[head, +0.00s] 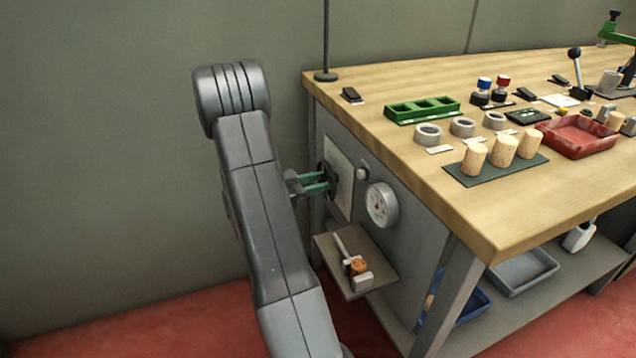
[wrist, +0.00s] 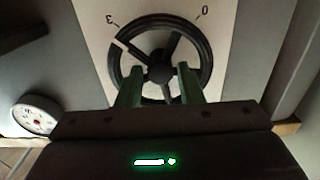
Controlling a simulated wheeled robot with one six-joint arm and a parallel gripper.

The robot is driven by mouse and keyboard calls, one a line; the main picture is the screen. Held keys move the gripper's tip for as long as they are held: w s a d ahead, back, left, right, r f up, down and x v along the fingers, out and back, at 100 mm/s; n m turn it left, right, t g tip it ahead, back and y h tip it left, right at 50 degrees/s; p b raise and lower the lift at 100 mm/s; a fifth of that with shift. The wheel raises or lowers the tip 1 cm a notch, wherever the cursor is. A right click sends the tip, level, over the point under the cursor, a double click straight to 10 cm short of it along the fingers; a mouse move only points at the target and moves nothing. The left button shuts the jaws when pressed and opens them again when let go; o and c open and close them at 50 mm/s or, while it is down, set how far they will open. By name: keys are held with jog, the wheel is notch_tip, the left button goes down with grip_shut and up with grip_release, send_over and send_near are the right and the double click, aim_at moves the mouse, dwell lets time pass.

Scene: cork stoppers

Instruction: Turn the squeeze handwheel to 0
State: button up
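The squeeze handwheel (wrist: 160,28) is a black ring with three spokes and a hub, on a pale plate (wrist: 225,45). In the wrist view the plate carries a "3" at upper left and a "0" at upper right. A white mark on the wheel's rim lies at upper left, near the 3. My gripper (wrist: 159,78) is open, its two green fingers reaching to the wheel on either side below the hub, with a spoke between them. Contact is not clear. In the head view my gripper (head: 330,181) is at the bench's side panel, and the handwheel (head: 334,172) is partly hidden.
A round gauge (head: 382,204) and a small knob (head: 362,173) are on the same panel, right of the wheel. A small shelf (head: 338,264) with a tool juts out below. The wooden bench top (head: 400,165) above carries corks, rings and trays.

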jog(key=c, duration=0.7)
